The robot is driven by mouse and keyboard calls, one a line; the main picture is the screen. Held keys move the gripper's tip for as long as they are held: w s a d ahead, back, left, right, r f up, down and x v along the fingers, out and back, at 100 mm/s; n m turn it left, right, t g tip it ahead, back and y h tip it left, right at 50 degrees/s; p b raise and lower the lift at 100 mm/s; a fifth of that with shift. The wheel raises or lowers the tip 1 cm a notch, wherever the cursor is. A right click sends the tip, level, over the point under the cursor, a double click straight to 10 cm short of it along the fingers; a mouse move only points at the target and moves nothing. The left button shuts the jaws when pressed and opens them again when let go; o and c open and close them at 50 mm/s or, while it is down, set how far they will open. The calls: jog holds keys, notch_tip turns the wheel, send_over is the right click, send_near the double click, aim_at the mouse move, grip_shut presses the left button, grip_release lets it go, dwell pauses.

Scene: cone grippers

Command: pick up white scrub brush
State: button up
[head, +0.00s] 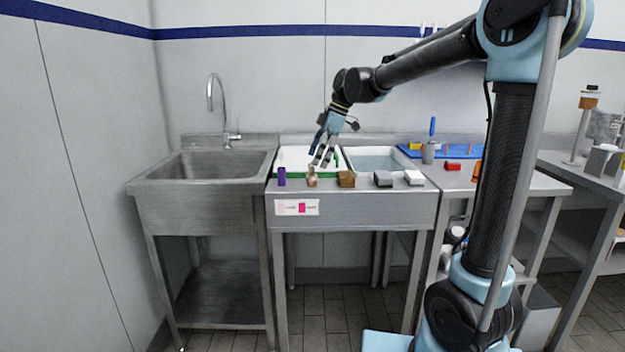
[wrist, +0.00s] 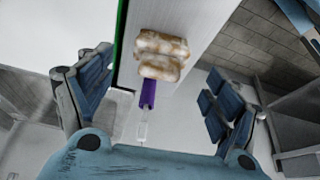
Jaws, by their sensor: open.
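No object is plainly readable as the white scrub brush. A white block (head: 414,177) at the right end of the front row is one candidate. A small tan, pale piece (head: 312,177) stands nearer the left end; in the wrist view a mottled white-and-brown lumpy thing (wrist: 162,55) appears there, and I cannot tell if it is a brush. My gripper (head: 322,160) is open and empty, pointing down above and behind the tan piece. In the wrist view its fingers (wrist: 155,95) are spread wide on both sides, touching nothing.
A purple item (head: 281,176) is left of the tan piece. A brown block (head: 346,179) and a grey block (head: 383,179) are to its right. Behind are a white green-edged surface (head: 294,156) and a basin (head: 374,162). A steel sink (head: 210,165) is at left.

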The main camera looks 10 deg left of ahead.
aim_at(311, 169)
jog(key=shift+x, duration=2.55)
jog(key=shift+a+r, duration=0.1)
jog(key=shift+a, duration=0.05)
jog(key=c, duration=1.1)
